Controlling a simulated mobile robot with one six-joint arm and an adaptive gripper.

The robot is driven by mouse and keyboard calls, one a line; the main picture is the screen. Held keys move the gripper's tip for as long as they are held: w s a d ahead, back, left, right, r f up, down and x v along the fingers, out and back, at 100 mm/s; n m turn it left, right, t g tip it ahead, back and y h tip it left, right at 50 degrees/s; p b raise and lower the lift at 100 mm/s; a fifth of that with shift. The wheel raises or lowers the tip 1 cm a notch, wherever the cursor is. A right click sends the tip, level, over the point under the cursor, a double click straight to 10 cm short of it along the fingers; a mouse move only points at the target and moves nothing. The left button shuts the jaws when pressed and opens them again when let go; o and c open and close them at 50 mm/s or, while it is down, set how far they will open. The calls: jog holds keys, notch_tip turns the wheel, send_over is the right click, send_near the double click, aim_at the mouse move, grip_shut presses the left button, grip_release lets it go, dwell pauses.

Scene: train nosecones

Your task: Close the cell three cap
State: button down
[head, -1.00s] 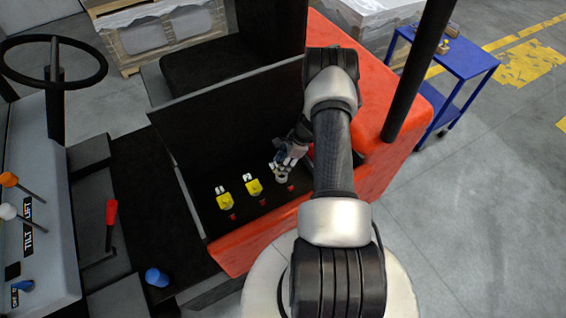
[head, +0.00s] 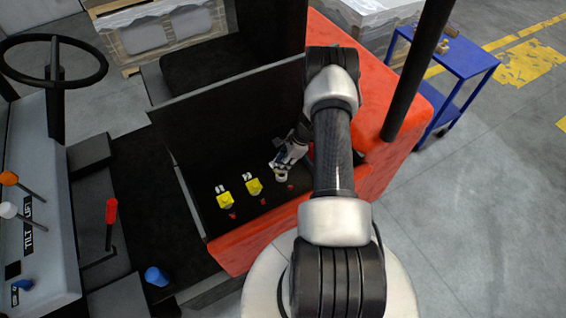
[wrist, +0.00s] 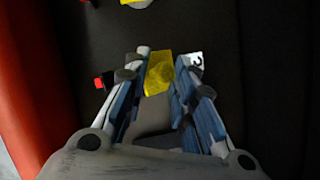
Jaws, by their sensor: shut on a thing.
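My gripper (head: 283,163) reaches into the open battery compartment on the truck, above the cell at the right end of the row. In the wrist view my gripper (wrist: 163,64) is shut on a yellow cap (wrist: 159,75), which shows between its two fingers. A label with a "3" (wrist: 196,60) lies just right of the fingertips. A pale round ring (head: 281,176) shows right below the fingers in the head view. The cap itself is hidden by my gripper there, so I cannot tell how far it is closed.
Two other yellow caps, one at the left (head: 225,201) and one in the middle (head: 254,187), stand in the row. Small red pieces sit before the cells. The dark raised panel (head: 235,120) stands behind, and the orange body wall (head: 245,240) runs in front.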

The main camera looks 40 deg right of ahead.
jog(key=shift+w+d+t+b, duration=0.1)
jog(key=shift+d+t+b, duration=0.2)
jog(key=shift+b, duration=0.4)
jog(key=s+f+t+b, duration=0.1)
jog(key=b, duration=0.4)
jog(key=shift+h, duration=0.4)
jog(key=t+b, duration=0.1)
jog(key=b, duration=0.3)
jog(key=s+f+t+b, duration=0.1)
jog(key=b, duration=0.2)
jog(key=shift+a+n+b, duration=0.2)
jog(key=shift+n+b, duration=0.2)
jog(key=t+b, duration=0.1)
jog(key=b, duration=0.3)
jog(key=t+b, duration=0.1)
jog(key=b, duration=0.3)
jog(key=shift+s+a+f+h+b, duration=0.1)
jog(key=shift+s+f+h+b, duration=0.1)
jog(key=shift+s+h+b, duration=0.15)
jog(key=shift+s+b, duration=0.1)
jog(key=shift+b, duration=0.85)
jog(key=shift+a+r+n+t+b, duration=0.15)
jog(key=shift+n+t+b, duration=0.15)
jog(key=shift+t+b, duration=0.45)
